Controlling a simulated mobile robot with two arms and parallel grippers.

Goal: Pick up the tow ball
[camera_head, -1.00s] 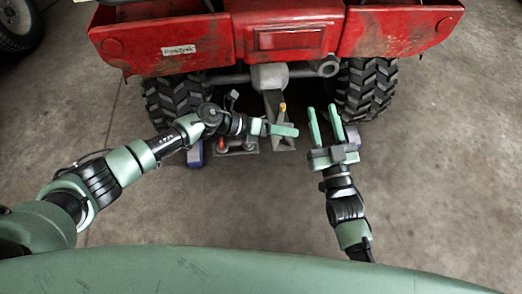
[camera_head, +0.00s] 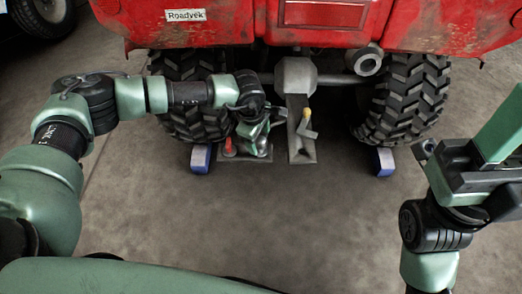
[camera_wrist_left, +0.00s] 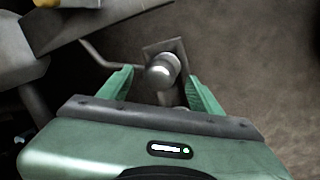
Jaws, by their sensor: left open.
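The tow ball (camera_wrist_left: 162,71) is a grey metal ball on a short neck, standing on a flat metal plate in the left wrist view. My left gripper (camera_wrist_left: 160,92) is open, with one green finger on each side of the ball and the ball just beyond or between the tips. I cannot tell whether they touch it. In the head view my left gripper (camera_head: 258,131) points down beside the quad's hitch and largely hides the ball. My right gripper (camera_head: 495,130) is at the right edge, partly cut off, away from the ball.
The red quad (camera_head: 325,20) stands above, with its rear tyres (camera_head: 407,95) on both sides. A drawbar (camera_head: 298,120) with a yellow-tipped lever hangs beside my left gripper. A red-topped item (camera_head: 229,147) and blue blocks (camera_head: 201,158) are close by. The floor in front is clear.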

